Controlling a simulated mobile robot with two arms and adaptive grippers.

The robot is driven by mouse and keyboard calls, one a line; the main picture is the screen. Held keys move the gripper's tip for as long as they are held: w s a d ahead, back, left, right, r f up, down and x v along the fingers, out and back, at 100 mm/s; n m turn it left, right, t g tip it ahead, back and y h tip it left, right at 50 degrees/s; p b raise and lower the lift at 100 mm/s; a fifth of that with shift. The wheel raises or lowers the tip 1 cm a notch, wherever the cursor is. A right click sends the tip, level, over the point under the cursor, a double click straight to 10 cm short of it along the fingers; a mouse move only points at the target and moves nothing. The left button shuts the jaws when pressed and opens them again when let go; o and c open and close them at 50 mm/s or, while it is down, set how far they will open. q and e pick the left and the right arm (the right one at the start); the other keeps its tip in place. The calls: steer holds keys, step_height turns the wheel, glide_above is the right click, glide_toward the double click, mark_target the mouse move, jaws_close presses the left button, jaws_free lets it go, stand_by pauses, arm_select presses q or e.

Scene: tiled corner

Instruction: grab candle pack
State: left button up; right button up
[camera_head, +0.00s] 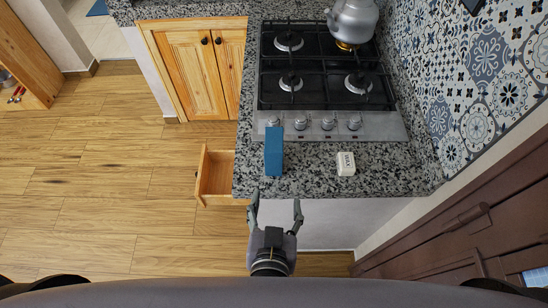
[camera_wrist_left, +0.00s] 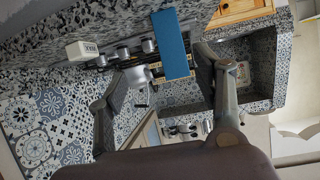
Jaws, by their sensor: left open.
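A blue box (camera_head: 273,152) stands near the front edge of the granite counter, before the stove knobs. It also shows in the left wrist view (camera_wrist_left: 171,45). A small white block with dark lettering (camera_head: 346,164) lies to its right on the counter, and it shows at the upper left of the left wrist view (camera_wrist_left: 82,51). No marking tells me which one is the candle pack. My left gripper (camera_head: 276,204) is open and empty just off the counter's front edge, fingers towards the counter, apart from both items. My right gripper is not in view.
The granite counter (camera_head: 310,182) carries a black gas stove (camera_head: 322,75) with a metal kettle (camera_head: 352,20) at the back. A wooden drawer (camera_head: 203,172) stands open at the counter's left. A patterned tile wall (camera_head: 485,55) bounds the right. The wooden floor at left is clear.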

arm_select(q)
step_height(320, 180, up, 2)
steer(key=r, duration=0.1)
steer(key=n, duration=0.1)
glide_toward(271, 160)
steer(key=w, duration=0.2)
steer(key=shift+t+y, duration=0.3)
steer(key=shift+y, duration=0.1)
steer(key=x, duration=0.4)
steer(key=f+x, duration=0.1)
steer(key=x, duration=0.1)
steer(key=shift+s+d+f, duration=0.1)
steer(key=shift+d+f, duration=0.05)
steer(key=shift+d, duration=0.25)
steer(key=shift+w+f, duration=0.2)
steer(key=shift+w, duration=0.2)
steer(key=x, duration=0.2)
steer(key=b+x, duration=0.1)
steer(key=x, duration=0.2)
steer(key=shift+w+d+f, duration=0.1)
steer(key=shift+d, duration=0.1)
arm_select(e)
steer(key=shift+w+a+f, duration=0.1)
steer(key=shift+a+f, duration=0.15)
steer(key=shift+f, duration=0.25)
arm_select(q)
steer(key=shift+c, duration=0.7)
steer(key=c, duration=1.2)
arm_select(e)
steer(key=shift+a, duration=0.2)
